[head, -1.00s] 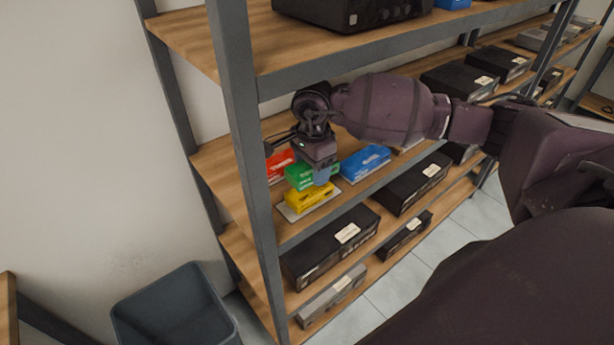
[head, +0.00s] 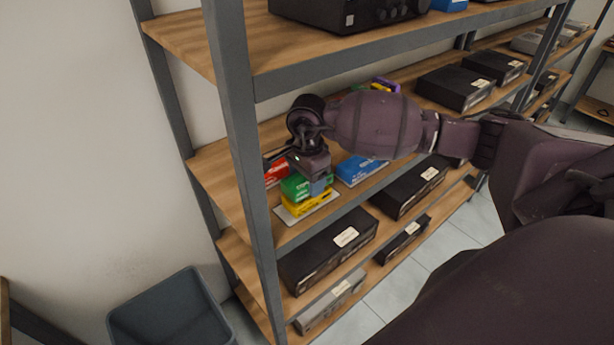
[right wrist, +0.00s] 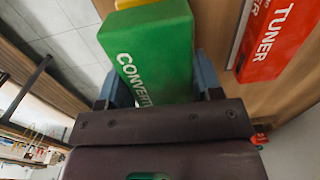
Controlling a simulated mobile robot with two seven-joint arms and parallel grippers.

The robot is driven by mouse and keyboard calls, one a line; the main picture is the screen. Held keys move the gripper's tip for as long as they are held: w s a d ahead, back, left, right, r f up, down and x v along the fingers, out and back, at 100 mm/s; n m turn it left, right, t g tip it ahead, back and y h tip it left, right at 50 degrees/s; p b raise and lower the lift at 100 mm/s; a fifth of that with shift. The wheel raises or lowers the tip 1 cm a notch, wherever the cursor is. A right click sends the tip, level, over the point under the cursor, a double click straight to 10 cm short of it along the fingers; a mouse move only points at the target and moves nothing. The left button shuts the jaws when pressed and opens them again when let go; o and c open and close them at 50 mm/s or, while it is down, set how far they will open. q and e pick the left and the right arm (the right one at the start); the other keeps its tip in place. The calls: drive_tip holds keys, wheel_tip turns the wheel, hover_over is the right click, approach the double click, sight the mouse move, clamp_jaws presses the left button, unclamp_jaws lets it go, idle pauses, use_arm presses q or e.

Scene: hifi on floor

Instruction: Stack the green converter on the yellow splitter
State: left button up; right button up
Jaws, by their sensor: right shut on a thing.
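The green converter (head: 296,186) is a small box on the middle shelf, directly above the yellow splitter (head: 305,206), and appears to rest on it. The splitter lies on a pale mat (head: 283,214). My right gripper (head: 317,188) is shut on the converter. In the right wrist view the green converter (right wrist: 158,55) sits between the two blue-grey fingers (right wrist: 158,85), its white lettering showing. A sliver of the yellow splitter (right wrist: 130,4) shows beyond it. My left gripper is out of view.
A red tuner box (head: 277,174) lies close behind; it also shows in the right wrist view (right wrist: 278,40). A blue box (head: 361,168) lies to the right. A grey shelf post (head: 238,160) stands left, and the upper shelf (head: 330,68) is above my arm. A bin (head: 170,312) stands on the floor.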

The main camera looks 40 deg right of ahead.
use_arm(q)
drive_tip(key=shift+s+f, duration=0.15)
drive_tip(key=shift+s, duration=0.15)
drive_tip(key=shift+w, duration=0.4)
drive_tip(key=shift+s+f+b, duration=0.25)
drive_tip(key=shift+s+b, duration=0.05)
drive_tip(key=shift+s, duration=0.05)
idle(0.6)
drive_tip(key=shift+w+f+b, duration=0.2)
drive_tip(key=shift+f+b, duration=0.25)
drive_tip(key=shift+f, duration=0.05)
use_arm(e)
drive_tip(key=shift+f, duration=0.55)
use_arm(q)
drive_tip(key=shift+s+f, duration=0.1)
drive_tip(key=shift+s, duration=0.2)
use_arm(e)
drive_tip(key=o, duration=1.1)
